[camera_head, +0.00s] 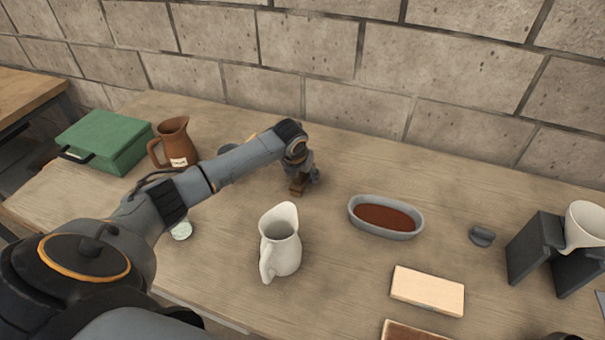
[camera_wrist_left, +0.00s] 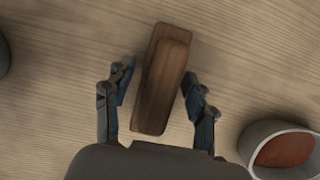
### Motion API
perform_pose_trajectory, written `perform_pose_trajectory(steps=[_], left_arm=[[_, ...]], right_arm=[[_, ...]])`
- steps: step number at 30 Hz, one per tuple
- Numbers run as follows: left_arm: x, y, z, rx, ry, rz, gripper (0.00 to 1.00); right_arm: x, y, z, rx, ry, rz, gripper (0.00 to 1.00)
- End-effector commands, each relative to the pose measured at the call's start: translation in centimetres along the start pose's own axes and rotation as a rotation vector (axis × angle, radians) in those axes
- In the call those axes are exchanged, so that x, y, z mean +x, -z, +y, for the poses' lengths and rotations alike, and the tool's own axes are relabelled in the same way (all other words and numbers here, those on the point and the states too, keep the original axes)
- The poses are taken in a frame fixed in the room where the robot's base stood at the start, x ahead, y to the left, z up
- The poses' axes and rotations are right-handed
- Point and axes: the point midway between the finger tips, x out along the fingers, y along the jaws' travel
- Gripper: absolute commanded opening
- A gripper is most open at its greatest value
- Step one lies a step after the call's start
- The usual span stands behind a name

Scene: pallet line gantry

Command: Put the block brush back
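The block brush (camera_wrist_left: 165,80) is a dark brown wooden block with a stepped second layer. In the left wrist view it lies lengthwise between the fingers of my left gripper (camera_wrist_left: 158,95). Those fingers are open, with a clear gap on the brush's left side and a narrower one on its right. In the head view my left gripper (camera_head: 303,172) points down over the table behind the white pitcher, and part of the brush (camera_head: 298,188) shows brown beneath it. My right gripper is not in view.
A white pitcher (camera_head: 281,243) stands in front of the gripper. A grey oval dish (camera_head: 357,217) with reddish-brown contents is to the right. A brown jug (camera_head: 174,140) and green case (camera_head: 105,140) stand left. A pale board (camera_head: 428,290) and black stand (camera_head: 533,247) are right.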

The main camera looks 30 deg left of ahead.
Motion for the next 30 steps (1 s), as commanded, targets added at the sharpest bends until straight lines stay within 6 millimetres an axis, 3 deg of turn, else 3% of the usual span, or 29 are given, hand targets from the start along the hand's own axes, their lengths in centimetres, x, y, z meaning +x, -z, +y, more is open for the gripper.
perform_pose_trajectory(steps=[7,11,24,30], left_arm=[[-0.2,-0.1,0.0,0.0,0.001,-0.001,0.56],[-1.2,-0.2,0.0,0.001,0.002,-0.003,0.56],[-9.9,-0.2,0.0,0.001,0.001,-0.004,0.56],[-12.0,-0.2,0.0,0.0,0.0,-0.001,0.56]], right_arm=[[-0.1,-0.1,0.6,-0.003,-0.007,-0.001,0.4],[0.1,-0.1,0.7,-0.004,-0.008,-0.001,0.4],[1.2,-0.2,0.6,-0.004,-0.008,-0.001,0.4],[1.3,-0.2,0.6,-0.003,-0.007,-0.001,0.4]])
